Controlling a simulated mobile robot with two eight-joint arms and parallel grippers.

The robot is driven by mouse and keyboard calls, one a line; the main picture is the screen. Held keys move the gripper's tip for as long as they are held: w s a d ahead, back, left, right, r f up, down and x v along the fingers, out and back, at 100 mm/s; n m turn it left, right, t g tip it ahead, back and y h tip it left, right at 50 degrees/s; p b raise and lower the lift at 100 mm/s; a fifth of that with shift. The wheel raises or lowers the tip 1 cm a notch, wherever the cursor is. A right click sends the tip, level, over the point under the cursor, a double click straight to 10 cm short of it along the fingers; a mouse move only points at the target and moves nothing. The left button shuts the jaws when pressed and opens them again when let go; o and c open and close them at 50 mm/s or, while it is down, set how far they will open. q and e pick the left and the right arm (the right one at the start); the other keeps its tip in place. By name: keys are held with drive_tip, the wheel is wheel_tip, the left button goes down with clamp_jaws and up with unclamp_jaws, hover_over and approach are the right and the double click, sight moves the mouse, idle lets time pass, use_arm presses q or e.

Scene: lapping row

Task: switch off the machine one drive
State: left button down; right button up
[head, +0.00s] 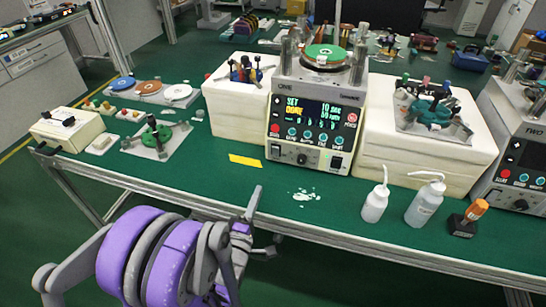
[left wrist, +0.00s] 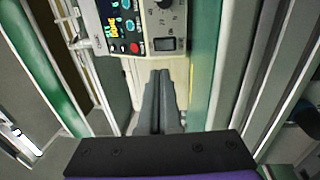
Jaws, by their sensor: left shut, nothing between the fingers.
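Machine one (head: 315,110) stands at the middle of the green bench, with a lit display reading SET and DONE. Its front has a knob (head: 302,158), a left rocker switch (head: 275,150), a right rocker switch (head: 336,163) and red buttons. My left gripper (head: 256,205) is in front of the bench edge, left of and nearer than the machine. In the left wrist view its fingers (left wrist: 161,78) are shut, empty, and point toward a dark rocker switch (left wrist: 165,44) beside a red button (left wrist: 134,48). They appear apart from it. My right gripper is not in view.
A yellow label (head: 246,160) and a white spill (head: 304,196) lie on the bench before the machine. Two white bottles (head: 423,205) and an orange-handled tool (head: 468,219) stand at right. Cream blocks (head: 238,109) flank the machine. Machine two (head: 522,165) is at far right.

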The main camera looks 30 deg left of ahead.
use_arm(q)
drive_tip(key=shift+w+r, duration=0.15)
drive_tip(key=shift+w, duration=0.15)
drive_tip(key=p, duration=0.4)
approach(274, 150)
drive_tip(key=x, duration=0.6)
drive_tip(key=shift+w+r, duration=0.15)
drive_tip(key=shift+w, duration=0.3)
